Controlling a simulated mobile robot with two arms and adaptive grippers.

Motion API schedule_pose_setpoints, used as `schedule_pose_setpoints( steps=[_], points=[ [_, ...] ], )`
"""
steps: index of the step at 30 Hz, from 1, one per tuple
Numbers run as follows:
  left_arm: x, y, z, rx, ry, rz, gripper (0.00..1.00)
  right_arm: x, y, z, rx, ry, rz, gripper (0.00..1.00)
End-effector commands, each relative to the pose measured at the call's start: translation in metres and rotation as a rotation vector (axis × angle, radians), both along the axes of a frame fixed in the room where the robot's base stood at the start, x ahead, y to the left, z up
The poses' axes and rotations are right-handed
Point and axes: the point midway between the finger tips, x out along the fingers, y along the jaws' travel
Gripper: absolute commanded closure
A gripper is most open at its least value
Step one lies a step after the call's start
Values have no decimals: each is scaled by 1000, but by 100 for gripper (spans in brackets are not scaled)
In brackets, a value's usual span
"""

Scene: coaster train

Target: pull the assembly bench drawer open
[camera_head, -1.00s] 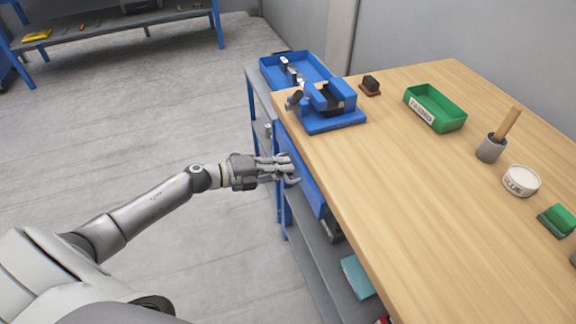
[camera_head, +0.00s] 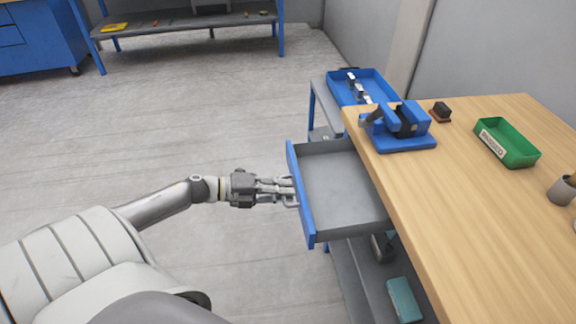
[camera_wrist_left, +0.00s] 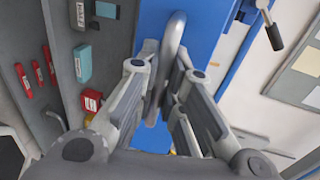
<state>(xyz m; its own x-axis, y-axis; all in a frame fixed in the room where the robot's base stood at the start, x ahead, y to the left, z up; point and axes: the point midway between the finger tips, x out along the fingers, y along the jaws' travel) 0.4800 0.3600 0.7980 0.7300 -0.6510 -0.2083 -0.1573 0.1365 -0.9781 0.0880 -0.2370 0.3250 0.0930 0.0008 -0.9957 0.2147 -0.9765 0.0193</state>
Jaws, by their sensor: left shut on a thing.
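The assembly bench drawer (camera_head: 340,190) stands well out from under the bench's wooden top (camera_head: 480,220). It has a blue front and a grey inside that looks empty. My left gripper (camera_head: 291,191) is at the outer side of the drawer front, shut on the drawer handle. In the left wrist view the grey curved handle (camera_wrist_left: 174,40) runs between the two fingers of the left gripper (camera_wrist_left: 165,90), against the blue drawer front (camera_wrist_left: 215,25). My right gripper is not in view.
A blue vise (camera_head: 400,130), a green bin (camera_head: 507,143) and a grey cup (camera_head: 561,190) stand on the bench top. A blue tray (camera_head: 375,87) is beyond. A shelf below holds a teal box (camera_head: 403,300). The floor left of the drawer is clear.

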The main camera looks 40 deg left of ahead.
Motion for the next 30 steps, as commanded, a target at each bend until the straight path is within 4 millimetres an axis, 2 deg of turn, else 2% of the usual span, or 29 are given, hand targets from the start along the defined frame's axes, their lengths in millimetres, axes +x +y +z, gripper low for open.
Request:
schedule_pose_setpoints(
  steps=[6, 7, 9, 20, 25, 30],
  points=[
    [0, -1, 0, 0, 1, -2, 100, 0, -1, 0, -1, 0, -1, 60],
    [0, -1, 0, 0, 1, -2, 87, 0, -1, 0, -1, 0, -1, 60],
    [0, -1, 0, 0, 1, -2, 81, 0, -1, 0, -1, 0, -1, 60],
    [-2, 1, 0, 1, 1, 0, 81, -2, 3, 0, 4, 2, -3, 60],
    [-14, 12, 2, 1, 5, 2, 81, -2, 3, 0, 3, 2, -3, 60],
    [-34, 29, 7, 0, 5, 0, 81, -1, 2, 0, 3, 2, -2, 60]
  ],
)
